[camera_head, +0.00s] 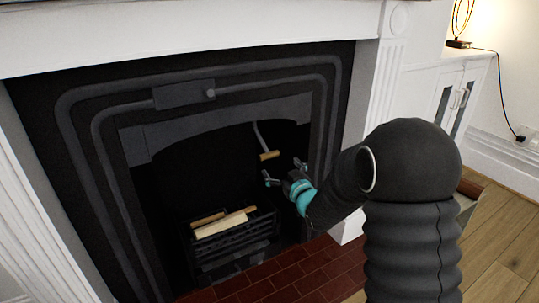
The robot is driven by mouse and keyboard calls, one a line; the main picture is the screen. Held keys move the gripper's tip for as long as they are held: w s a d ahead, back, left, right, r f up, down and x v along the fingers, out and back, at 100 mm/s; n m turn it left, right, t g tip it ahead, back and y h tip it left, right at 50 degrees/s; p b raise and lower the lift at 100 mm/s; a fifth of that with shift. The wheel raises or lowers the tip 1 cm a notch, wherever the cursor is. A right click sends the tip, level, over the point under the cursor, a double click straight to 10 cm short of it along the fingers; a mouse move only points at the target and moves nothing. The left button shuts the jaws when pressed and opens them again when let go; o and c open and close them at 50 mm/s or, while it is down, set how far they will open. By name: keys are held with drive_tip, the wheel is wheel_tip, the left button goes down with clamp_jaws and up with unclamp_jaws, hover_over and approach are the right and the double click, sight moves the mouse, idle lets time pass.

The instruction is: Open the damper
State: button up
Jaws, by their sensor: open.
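The fireplace has a black metal surround with a dark arched opening. A thin grey rod with a light wooden grip (269,155) hangs down inside the upper right of the opening and looks like the damper handle; its upper end is lost in the dark. My gripper (284,170) is open and empty, with teal at its wrist. It reaches in from the right, its two fingers apart, just below and slightly right of the wooden grip. The grip shows above and between the fingertips; I cannot tell the gap in depth.
A black fire grate (235,236) with several light logs (223,222) stands below in the opening. A plate with a knob (184,94) is on the surround's top. The red tiled hearth (290,273) is in front. A white cabinet (455,95) with a lamp stands at right.

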sight(270, 156)
drive_tip(key=x, duration=0.9)
